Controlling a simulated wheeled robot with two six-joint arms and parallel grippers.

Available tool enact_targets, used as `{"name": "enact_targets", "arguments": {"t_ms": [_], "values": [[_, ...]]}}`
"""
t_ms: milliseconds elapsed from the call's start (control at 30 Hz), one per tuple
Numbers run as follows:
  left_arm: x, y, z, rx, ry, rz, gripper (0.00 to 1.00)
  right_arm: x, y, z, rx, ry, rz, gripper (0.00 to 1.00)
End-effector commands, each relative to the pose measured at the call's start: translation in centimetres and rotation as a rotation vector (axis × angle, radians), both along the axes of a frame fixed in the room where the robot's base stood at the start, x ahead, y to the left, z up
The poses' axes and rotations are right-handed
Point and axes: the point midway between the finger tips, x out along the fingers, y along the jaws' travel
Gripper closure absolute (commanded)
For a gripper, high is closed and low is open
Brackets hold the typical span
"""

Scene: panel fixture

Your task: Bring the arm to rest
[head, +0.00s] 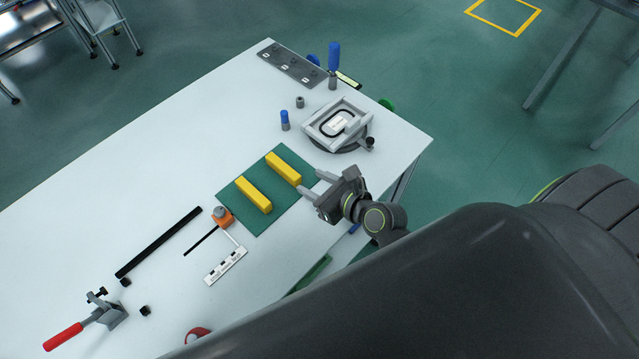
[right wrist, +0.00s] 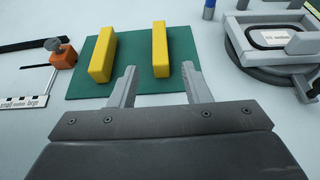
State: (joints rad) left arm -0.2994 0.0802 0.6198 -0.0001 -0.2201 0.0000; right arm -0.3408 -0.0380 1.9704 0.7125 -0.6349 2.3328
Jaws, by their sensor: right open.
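My right gripper (head: 312,186) is open and empty at the right edge of the green mat, in front of the nearer end of a yellow block (head: 283,169). In the right wrist view its two fingers (right wrist: 158,84) stand apart, with a yellow block (right wrist: 160,50) beyond them and between their lines. A second yellow block (head: 253,194) lies parallel on the green mat (head: 262,224). My left gripper is not in view.
A grey fixture (head: 318,132) on a round base stands at the back right. An orange block with a knob (head: 224,217), a white scale strip (head: 226,266), a black bar (head: 158,242) and a red-handled clamp (head: 85,324) lie left.

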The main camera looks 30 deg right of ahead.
Motion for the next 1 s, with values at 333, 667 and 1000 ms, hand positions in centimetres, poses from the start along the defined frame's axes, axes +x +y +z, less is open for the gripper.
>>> {"name": "enact_targets", "arguments": {"t_ms": [333, 667, 1000], "values": [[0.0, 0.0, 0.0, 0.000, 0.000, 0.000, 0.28, -1.1, -0.4, 0.5, -0.001, -0.001, 0.000, 0.57], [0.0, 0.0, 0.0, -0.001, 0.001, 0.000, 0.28, -1.1, -0.4, 0.5, -0.001, -0.001, 0.000, 0.57], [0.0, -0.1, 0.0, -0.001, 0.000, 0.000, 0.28, -2.8, -0.7, 0.1, -0.301, -0.021, 0.158, 0.57]]}}
